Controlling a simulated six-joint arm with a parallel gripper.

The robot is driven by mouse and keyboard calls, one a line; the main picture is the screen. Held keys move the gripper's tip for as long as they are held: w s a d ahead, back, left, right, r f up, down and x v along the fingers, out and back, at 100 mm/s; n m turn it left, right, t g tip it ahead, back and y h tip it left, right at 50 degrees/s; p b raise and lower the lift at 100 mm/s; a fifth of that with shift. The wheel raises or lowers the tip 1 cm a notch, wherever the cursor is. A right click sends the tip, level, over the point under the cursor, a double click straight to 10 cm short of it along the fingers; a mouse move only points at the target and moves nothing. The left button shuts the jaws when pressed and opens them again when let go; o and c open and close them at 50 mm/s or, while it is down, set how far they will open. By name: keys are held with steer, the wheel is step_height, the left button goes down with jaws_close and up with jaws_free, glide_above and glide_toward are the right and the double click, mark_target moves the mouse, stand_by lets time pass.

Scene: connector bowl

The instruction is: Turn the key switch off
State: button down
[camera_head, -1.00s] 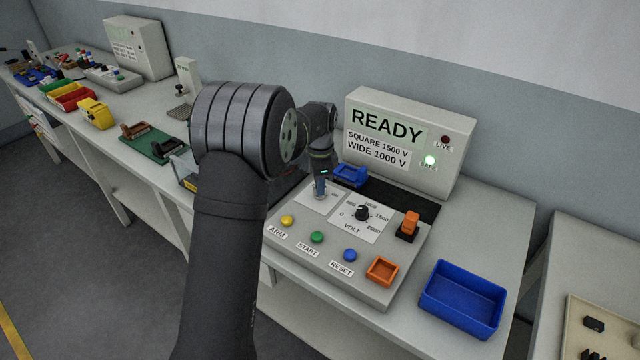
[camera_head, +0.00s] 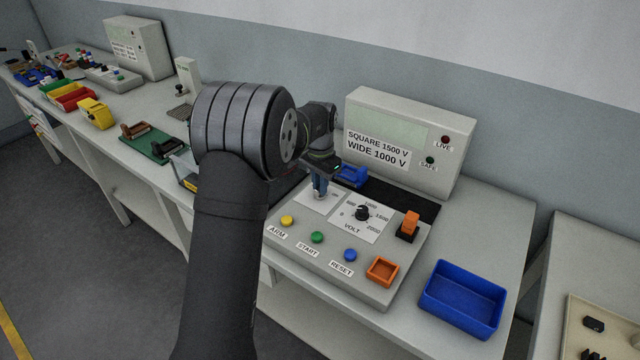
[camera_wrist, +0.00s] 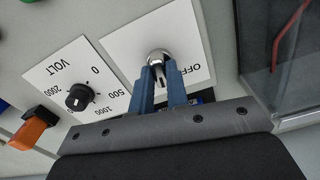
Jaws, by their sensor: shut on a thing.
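The key switch (camera_wrist: 158,57) is a round metal lock on a white plate (camera_wrist: 190,30) marked OFF, seen in the wrist view. My gripper (camera_wrist: 160,72) has its blue fingers closed at the switch, shut on its key, which is mostly hidden between them. In the head view my gripper (camera_head: 320,188) points down over the white plate (camera_head: 308,205) at the panel's back left. The display (camera_head: 388,127) on the upright box is blank, and the SAFE lamp (camera_head: 430,160) and LIVE lamp (camera_head: 445,139) look dark.
The black VOLT knob (camera_head: 362,213) stands just right of the key plate. Yellow (camera_head: 287,221), green (camera_head: 317,237) and blue (camera_head: 350,255) buttons line the front. An orange switch (camera_head: 410,222), orange tray (camera_head: 382,271) and blue bin (camera_head: 462,299) are to the right.

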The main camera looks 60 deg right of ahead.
steer(key=n, duration=0.5)
steer(key=shift+n, duration=0.3)
steer(key=n, duration=0.5)
stand_by(0.4)
steer(key=c, duration=1.4)
jaws_free()
step_height(320, 180, up, 18)
steer(key=shift+f, duration=0.25)
steer(key=shift+f, duration=0.1)
